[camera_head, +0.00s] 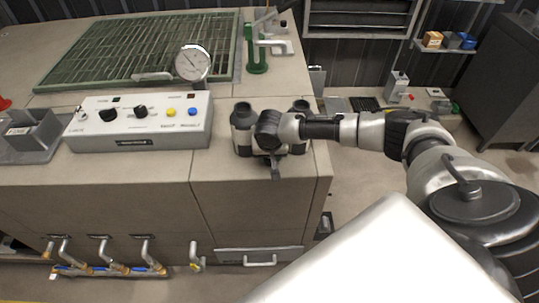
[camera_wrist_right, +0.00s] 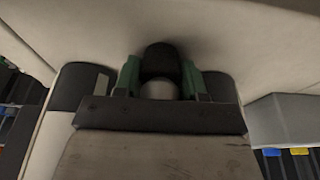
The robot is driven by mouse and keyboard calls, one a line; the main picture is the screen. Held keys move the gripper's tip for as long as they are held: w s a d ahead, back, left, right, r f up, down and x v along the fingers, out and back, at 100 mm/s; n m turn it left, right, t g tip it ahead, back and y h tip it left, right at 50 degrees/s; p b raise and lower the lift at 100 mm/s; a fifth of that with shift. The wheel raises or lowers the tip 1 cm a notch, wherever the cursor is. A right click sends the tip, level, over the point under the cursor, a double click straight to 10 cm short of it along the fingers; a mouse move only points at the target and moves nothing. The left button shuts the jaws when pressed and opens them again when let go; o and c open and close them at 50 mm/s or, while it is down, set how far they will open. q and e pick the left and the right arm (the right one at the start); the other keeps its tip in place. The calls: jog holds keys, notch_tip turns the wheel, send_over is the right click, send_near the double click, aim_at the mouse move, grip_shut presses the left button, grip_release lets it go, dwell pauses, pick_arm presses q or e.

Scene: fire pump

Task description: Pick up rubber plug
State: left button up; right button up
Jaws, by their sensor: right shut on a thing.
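My right gripper (camera_head: 276,168) is over the right front part of the beige workbench top, pointing down. In the right wrist view, its two green fingers (camera_wrist_right: 159,78) are shut on the rubber plug (camera_wrist_right: 161,60), a short black cylinder with a light grey part below it in the picture. In the head view the plug is hidden or too small to make out by the gripper. I cannot tell whether the plug touches the bench. My left gripper is not in view.
A control box (camera_head: 140,121) with knobs and coloured buttons stands left of the gripper. Behind are a pressure gauge (camera_head: 193,63), a green grate (camera_head: 140,45) and a green hand pump (camera_head: 256,50). A grey tray (camera_head: 40,150) is at far left. Bench drawers face front.

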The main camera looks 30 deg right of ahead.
jog(key=shift+r, duration=0.55)
notch_tip(320, 180, up, 3)
jog(key=shift+f, duration=0.2)
jog(key=s+a+r+n, duration=0.3)
jog(key=s+a+r, duration=0.2)
jog(key=s+a, duration=0.2)
jog(key=s+a+r+n+y, duration=0.1)
jog(key=s+a+r+n, duration=0.2)
jog(key=s+a+r, duration=0.3)
jog(key=shift+s+a+y+b, duration=0.3)
jog(key=shift+s+a+b, duration=0.1)
jog(key=shift+s, duration=0.75)
jog(key=shift+f, duration=0.15)
